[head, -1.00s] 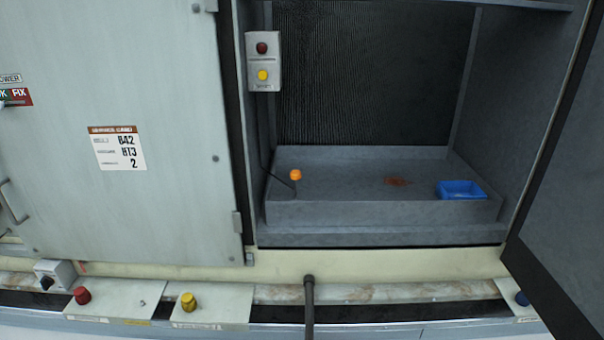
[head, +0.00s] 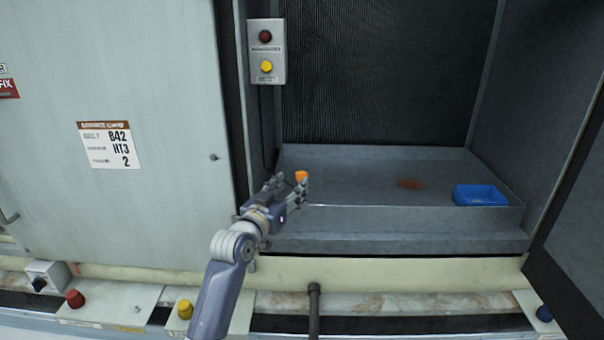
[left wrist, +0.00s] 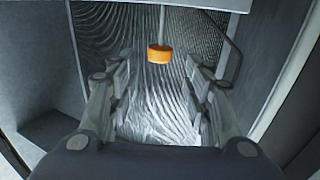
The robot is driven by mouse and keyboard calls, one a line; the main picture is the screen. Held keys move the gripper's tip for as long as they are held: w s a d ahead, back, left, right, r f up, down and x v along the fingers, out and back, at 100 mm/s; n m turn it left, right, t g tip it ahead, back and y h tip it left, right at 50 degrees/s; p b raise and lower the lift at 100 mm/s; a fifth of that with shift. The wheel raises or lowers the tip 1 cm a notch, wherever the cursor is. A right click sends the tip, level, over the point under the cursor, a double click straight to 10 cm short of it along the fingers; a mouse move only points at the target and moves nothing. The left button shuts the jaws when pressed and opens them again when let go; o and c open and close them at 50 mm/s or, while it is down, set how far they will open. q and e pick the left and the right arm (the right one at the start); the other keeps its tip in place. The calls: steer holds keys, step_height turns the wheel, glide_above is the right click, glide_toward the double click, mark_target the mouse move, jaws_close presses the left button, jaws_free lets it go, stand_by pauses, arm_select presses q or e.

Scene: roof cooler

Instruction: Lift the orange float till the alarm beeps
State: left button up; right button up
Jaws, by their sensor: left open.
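The orange float (head: 301,175) stands at the left end of the grey drain pan (head: 400,222) inside the open cabinet. In the left wrist view the float (left wrist: 160,54) appears on a thin rod, ahead of my fingers and roughly midway between them. My left gripper (head: 291,187) is open in front of the float, overlapping it in the head view. Its two fingers (left wrist: 158,88) stand apart with nothing between them that I can see. The grey alarm box (head: 267,51) with a dark red lamp and a yellow button hangs on the cabinet's left wall. My right gripper is not visible.
A blue tray (head: 480,195) sits at the pan's right, with a rust-coloured patch (head: 411,184) left of it. A closed panel (head: 110,180) is at left, an open dark door (head: 580,230) at right. A vertical pipe (head: 314,305) stands in front. The pan's middle is mostly clear.

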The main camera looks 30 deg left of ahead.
mark_target(299, 178)
arm_select(q)
steer(key=w, duration=0.5)
steer(key=w+a+p, duration=0.1)
steer(key=w, duration=0.1)
steer(key=shift+w+a+f, duration=0.1)
steer(key=shift+w+f, duration=0.05)
steer(key=shift+w, duration=0.1)
jaws_close()
